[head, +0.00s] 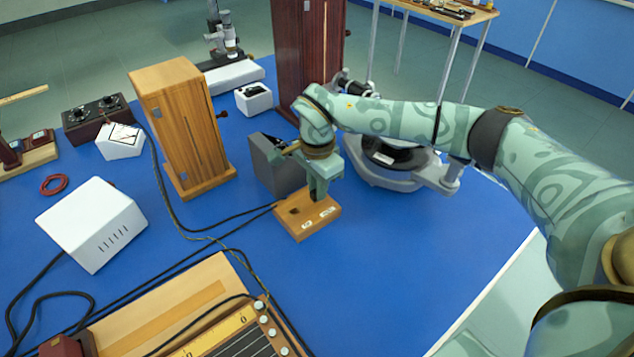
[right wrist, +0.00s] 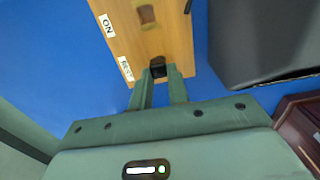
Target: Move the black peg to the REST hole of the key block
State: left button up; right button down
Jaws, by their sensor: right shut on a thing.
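The key block (head: 293,228) is a small wooden block on the blue table top, with two white labels on its near side. In the right wrist view the key block (right wrist: 180,38) shows its ON and REST labels and an empty-looking brown recess beside ON. My right gripper (head: 317,196) points down at the block's right part. In the right wrist view its fingers (right wrist: 160,74) are shut on the black peg (right wrist: 157,67), beside the REST label. Only the peg's dark top shows; I cannot tell how deep it sits. My left gripper is not in view.
A dark grey box (head: 277,172) stands just behind the key block. A wooden cabinet (head: 182,128) stands to the left, and a grey round instrument (head: 395,165) to the right. Black cables run left of the block. The blue table (head: 410,265) is clear to the front right.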

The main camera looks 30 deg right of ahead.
jog(key=c, duration=1.3)
grip_release()
jog(key=shift+o, duration=0.2)
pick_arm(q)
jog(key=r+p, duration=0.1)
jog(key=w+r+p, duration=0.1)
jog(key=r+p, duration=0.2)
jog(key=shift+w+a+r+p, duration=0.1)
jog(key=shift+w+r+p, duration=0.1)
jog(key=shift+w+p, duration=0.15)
pick_arm(e)
notch_tip(320, 180, up, 16)
jog(key=shift+r, duration=0.15)
